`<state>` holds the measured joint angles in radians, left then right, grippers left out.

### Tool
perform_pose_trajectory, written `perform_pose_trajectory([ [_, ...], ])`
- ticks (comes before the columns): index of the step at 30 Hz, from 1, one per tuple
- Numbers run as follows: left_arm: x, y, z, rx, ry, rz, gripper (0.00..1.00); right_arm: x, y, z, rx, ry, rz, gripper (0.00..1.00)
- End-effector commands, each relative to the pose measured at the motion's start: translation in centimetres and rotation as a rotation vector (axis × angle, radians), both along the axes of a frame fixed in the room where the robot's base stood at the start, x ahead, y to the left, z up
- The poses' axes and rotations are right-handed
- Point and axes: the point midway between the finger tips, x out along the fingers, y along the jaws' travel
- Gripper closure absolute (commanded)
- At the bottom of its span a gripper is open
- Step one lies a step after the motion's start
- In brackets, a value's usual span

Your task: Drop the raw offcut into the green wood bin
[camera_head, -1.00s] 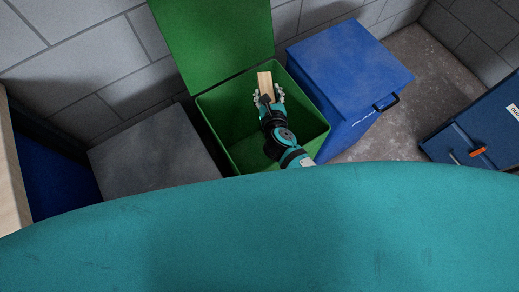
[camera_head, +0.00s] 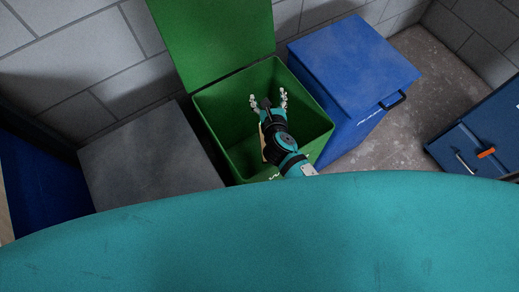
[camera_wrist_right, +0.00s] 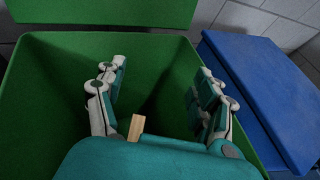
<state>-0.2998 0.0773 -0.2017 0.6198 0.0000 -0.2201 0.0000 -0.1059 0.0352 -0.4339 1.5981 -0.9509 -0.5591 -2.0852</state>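The green wood bin (camera_head: 204,103) stands with its lid up against the wall; its walls also show in the wrist view (camera_wrist_right: 55,75). My right gripper (camera_head: 268,98) is over the bin's opening, its fingers spread wide and nothing between the tips. It also shows open in the wrist view (camera_wrist_right: 160,78). The pale wooden raw offcut (camera_wrist_right: 137,127) is inside the bin's outline, below the fingers and partly hidden by my gripper's body. A sliver of the offcut (camera_head: 263,138) shows beside my wrist in the head view. I cannot tell whether it touches the bin floor. My left gripper is not in view.
A blue bin with a closed lid (camera_head: 350,62) stands right of the green bin. A grey box top (camera_head: 150,160) lies to the left. A dark blue cabinet (camera_head: 485,135) with an orange latch is at far right. Bare floor (camera_head: 440,80) shows between.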

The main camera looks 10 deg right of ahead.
Motion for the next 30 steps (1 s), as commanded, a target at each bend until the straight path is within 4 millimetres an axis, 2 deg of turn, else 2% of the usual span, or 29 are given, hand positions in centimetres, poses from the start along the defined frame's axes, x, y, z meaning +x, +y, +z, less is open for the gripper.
perform_pose_trajectory([
  [6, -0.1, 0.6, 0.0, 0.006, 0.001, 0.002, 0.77, -0.1, 0.0, 0.0, 0.000, 0.001, 0.000, 0.30],
  [10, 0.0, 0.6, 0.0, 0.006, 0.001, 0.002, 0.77, -0.9, 0.0, 0.3, 0.000, 0.001, -0.001, 0.30],
  [21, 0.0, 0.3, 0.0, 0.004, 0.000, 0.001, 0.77, -7.8, 0.3, 3.0, 0.001, 0.003, 0.001, 0.30],
  [25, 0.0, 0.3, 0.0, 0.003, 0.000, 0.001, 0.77, -9.7, 0.4, 3.9, -0.001, 0.002, 0.000, 0.30],
  [30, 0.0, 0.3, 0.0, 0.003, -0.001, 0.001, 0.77, -10.9, 0.5, 4.5, 0.000, 0.000, 0.000, 0.30],
])
